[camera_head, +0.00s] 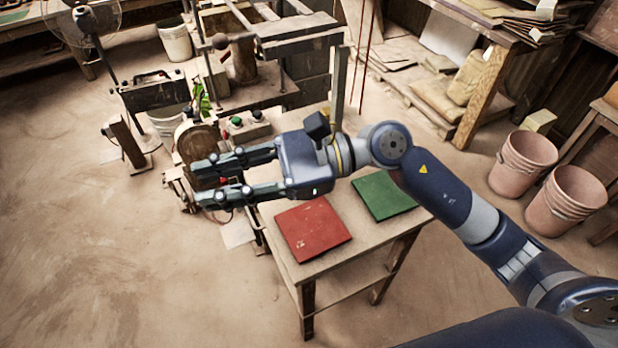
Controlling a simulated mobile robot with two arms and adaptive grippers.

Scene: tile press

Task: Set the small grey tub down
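I do not see a small grey tub that I can tell apart in the head view. My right gripper (209,183) reaches in from the right, over the left end of a small wooden table (349,262). It points left with its two fingers apart, and I see nothing between them. My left gripper is not in view.
A red tile (313,229) and a green tile (384,195) lie on the table. A press machine (287,77) with a control box (248,127) stands behind. Two terracotta buckets (523,163) (565,200) stand at right. The floor at left is clear.

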